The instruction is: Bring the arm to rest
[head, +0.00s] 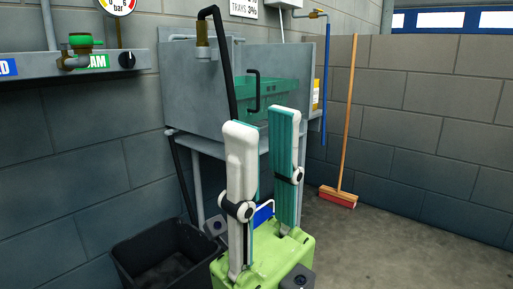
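Two upright white and teal folded limbs with dark joints stand side by side in the middle of the head view, the left one (240,160) nearer and the right one (284,160) a little farther back. They look like my own arms, but I cannot be sure. Their lower ends meet a lime green body (285,262) at the bottom. I cannot make out the fingers of either gripper, so I cannot tell whether they are open or shut. Nothing is visibly held.
A grey metal sink (196,95) with a green crate (285,93) in it stands behind, against the block wall. A black open bin (130,262) is at the lower left. A broom (349,115) leans on the right wall. The floor (400,255) at right is clear.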

